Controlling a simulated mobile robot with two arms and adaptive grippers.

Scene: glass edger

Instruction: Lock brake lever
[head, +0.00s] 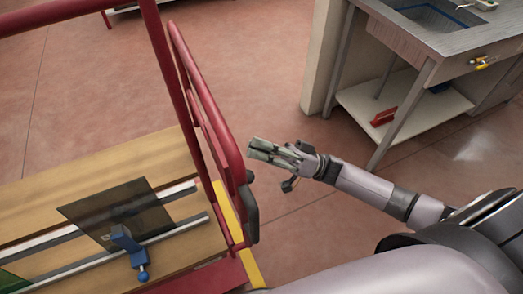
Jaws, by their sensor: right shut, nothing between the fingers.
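A dark curved lever (251,213) is mounted at the lower end of the red tubular frame of the cart; it looks like the brake lever. It hangs roughly upright beside the red tube. My right gripper (262,149) comes in from the right, with its fingers together and nothing between them. In the picture it is just right of the red frame and above the lever, apart from it. My left gripper is not in view.
The cart has a wooden bed (60,190) with metal rails, a dark glass sheet (100,210) and a blue clamp (125,240). A yellow strip (228,212) runs along its edge. A sink table (440,40) stands at upper right. Red floor (270,70) lies clear between.

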